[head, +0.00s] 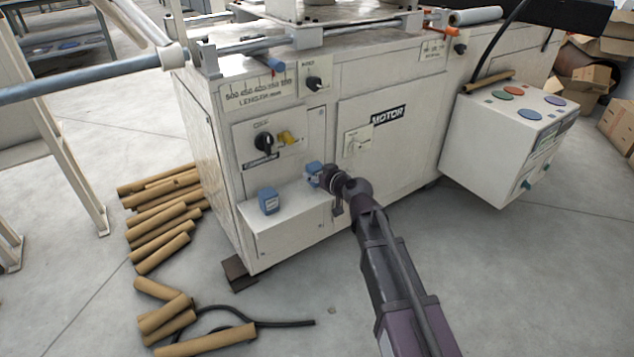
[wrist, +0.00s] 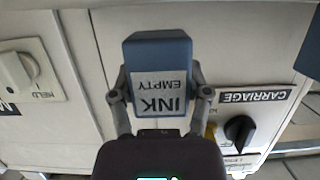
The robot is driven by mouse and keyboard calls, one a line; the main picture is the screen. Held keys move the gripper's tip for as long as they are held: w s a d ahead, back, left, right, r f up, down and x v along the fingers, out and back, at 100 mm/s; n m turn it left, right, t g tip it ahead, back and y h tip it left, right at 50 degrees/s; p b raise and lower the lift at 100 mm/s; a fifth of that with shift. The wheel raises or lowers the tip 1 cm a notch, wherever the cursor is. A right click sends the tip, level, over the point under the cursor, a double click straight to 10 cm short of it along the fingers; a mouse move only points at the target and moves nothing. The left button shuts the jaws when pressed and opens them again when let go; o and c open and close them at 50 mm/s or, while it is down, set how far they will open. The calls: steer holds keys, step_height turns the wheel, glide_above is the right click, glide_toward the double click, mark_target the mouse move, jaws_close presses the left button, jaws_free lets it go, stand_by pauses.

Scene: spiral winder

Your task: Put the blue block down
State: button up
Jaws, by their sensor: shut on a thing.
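A blue block (wrist: 157,50) with a white label reading "INK EMPTY", upside down in the wrist view, sits between the two fingers of my gripper (wrist: 160,94). The fingers are shut on its sides. In the head view the held block (head: 313,171) is at the tip of my gripper (head: 322,176), close to the front of the machine, near the right part of a low white ledge. Whether it touches the ledge cannot be told. A second blue block (head: 268,200) with a pale label stands upright on the ledge's left part, apart from my gripper.
The white ledge (head: 291,220) has bare top between the blocks. Behind it are a black knob (head: 264,143), a yellow switch (head: 287,138) and the motor panel (head: 400,145). A white control box (head: 500,150) juts out at right. Cardboard tubes (head: 160,217) lie on the floor at left.

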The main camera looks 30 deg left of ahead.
steer(key=shift+f+b, duration=0.65)
steer(key=shift+f, duration=0.3)
steer(key=shift+f, duration=0.15)
steer(key=o, duration=1.2)
steer(key=shift+r, duration=0.2)
steer(key=shift+s+d, duration=0.15)
steer(key=shift+d, duration=0.05)
steer(key=p+v, duration=0.3)
steer(key=v, duration=0.8)
steer(key=shift+d+p, duration=0.25)
steer(key=shift+p, duration=0.05)
